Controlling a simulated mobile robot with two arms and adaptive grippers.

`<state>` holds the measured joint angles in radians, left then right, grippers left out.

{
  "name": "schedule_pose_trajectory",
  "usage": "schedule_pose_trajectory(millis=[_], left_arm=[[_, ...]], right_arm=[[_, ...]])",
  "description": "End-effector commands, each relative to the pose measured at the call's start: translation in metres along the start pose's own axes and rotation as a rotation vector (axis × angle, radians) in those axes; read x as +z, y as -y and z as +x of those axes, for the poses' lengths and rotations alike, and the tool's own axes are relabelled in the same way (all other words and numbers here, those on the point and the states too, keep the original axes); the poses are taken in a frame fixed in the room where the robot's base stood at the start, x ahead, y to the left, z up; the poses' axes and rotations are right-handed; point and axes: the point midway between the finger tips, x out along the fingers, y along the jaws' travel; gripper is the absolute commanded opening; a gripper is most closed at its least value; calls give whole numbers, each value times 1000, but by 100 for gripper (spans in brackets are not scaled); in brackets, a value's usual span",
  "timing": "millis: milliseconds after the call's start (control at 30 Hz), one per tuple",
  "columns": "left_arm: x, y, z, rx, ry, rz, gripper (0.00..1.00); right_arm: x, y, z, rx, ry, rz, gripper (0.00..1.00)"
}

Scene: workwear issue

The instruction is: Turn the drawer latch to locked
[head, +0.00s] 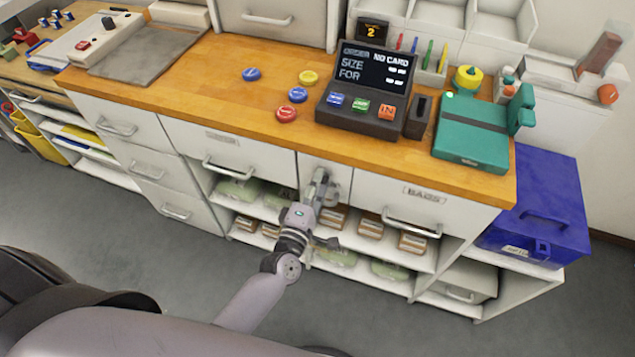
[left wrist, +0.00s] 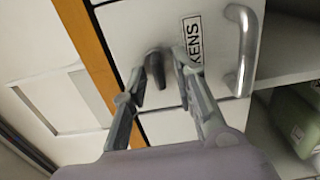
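The drawer latch (left wrist: 155,68) is a small dark grey knob on a pale drawer face (left wrist: 135,30). My left gripper (left wrist: 160,76) is open, with one finger on each side of the latch. In the head view my left gripper (head: 322,182) is at the narrow middle drawer (head: 344,174) and hides the latch. My right gripper is not in view.
The wooden counter (head: 220,85) overhangs the drawers and bears a dark display terminal (head: 372,85), several coloured discs and a teal device (head: 470,140). A "BAGS" drawer (head: 385,215) with a protruding handle is on the right. Stocked shelves lie below. A blue box (head: 545,200) stands far right.

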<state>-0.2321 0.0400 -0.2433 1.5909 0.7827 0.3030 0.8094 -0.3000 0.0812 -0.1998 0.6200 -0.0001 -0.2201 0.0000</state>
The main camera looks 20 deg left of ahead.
Motion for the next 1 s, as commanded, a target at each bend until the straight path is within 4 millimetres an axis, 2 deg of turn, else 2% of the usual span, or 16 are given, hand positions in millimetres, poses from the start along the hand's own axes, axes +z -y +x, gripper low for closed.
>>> schedule_pose_trajectory(millis=[367,467,800,1000], left_arm=[[0,0,-6,-1,1,1,28],[0,1,-20,-3,1,1,28],[0,1,-91,-3,2,2,28],[0,0,-115,0,0,1,28]], right_arm=[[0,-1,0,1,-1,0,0],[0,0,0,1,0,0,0],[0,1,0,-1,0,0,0],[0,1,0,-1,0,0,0]])
